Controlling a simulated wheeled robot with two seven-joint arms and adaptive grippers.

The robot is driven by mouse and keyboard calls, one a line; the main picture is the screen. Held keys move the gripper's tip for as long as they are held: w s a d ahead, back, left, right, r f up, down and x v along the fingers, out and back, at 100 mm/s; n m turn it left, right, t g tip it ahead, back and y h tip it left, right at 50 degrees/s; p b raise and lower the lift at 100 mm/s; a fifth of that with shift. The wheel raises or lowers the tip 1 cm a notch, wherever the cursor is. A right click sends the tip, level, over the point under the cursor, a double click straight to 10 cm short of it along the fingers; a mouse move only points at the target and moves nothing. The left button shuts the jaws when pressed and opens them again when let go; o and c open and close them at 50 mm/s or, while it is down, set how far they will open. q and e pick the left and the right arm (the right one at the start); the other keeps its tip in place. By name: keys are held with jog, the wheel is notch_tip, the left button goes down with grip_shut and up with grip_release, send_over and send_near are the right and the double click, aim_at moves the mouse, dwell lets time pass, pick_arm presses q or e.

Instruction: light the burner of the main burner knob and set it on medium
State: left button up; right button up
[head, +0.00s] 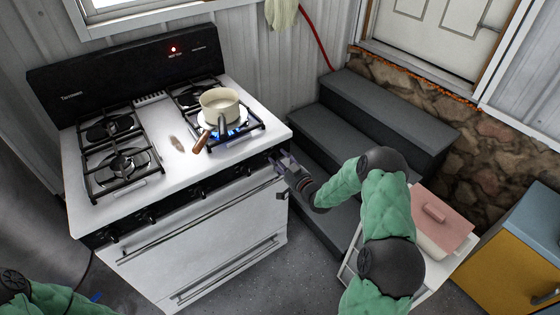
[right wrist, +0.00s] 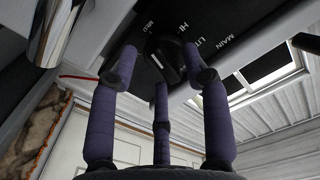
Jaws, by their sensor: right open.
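The main burner knob (right wrist: 165,58) is black, on the stove's dark front panel, with MED, HI, LITE and MAIN printed beside it in the right wrist view. Its exact pointer setting is hard to read. My right gripper (head: 280,162) is open at the right end of the panel and hides the knob in the head view. In the right wrist view its purple fingers (right wrist: 160,68) are spread around the knob; contact is unclear. Blue flame (head: 234,132) shows at the front right burner under a cream saucepan (head: 220,103). My left gripper is not in view.
The white stove (head: 172,172) has other front knobs (head: 196,192) and an oven handle (head: 185,222) below. Dark steps (head: 350,110) stand to the right. A pink-lidded container (head: 440,222) and a blue-topped yellow cabinet (head: 510,245) are farther right.

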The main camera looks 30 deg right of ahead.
jog(key=s, duration=1.1)
jog(key=shift+s+d, duration=0.4)
jog(key=shift+d, duration=0.05)
jog(key=s+a+f+m+g+y, duration=0.1)
jog(key=s+a+f+g, duration=0.2)
jog(key=a+f+g, duration=0.9)
jog(key=s+a+f+g+p, duration=0.1)
jog(key=s+a+f+g, duration=0.1)
jog(key=s+a+f, duration=0.3)
jog(key=s+a+f+g+y, duration=0.1)
jog(key=s+a+f+g, duration=0.2)
jog(key=s+a, duration=1)
notch_tip(320, 180, down, 2)
jog(key=shift+s+f+n+g+p, duration=0.1)
jog(key=shift+s+n+g+p, duration=0.25)
jog(key=shift+s, duration=0.4)
